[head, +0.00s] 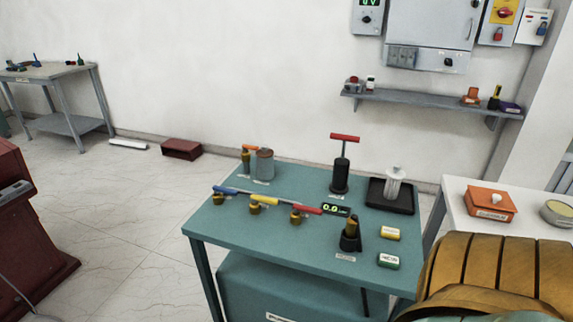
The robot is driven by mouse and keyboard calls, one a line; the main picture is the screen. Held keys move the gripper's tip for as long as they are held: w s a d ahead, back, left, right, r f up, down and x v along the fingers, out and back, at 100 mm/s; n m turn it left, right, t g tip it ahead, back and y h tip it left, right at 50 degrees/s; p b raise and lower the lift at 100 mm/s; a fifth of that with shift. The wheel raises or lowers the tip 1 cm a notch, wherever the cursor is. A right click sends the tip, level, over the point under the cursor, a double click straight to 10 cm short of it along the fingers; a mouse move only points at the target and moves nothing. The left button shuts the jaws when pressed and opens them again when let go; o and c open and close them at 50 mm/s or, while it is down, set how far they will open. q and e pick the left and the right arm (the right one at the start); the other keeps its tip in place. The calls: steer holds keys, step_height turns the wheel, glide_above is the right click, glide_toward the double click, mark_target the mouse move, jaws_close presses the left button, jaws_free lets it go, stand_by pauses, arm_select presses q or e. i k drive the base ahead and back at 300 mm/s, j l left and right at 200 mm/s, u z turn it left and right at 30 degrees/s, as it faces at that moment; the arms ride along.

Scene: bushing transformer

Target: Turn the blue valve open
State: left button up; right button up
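The blue valve (219,199) is a small brass body with a blue lever (224,190) on top. It stands at the left end of a row of three lever valves on the teal table. The yellow-levered valve (256,207) is in the middle and the red-levered valve (297,217) is on the right. The three levers lie roughly in line along the row. A small green display (335,209) beside the red lever seems to read 0.0. Neither of my grippers is in view, and nothing touches the blue valve.
The teal table (220,232) also holds a grey canister (265,164), a red-handled pump (341,177) and a black tray (403,203). A large gold ribbed form hides the lower right; I cannot tell what it is.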

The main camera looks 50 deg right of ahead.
mark_target(217, 189)
steer(key=z, duration=1.15)
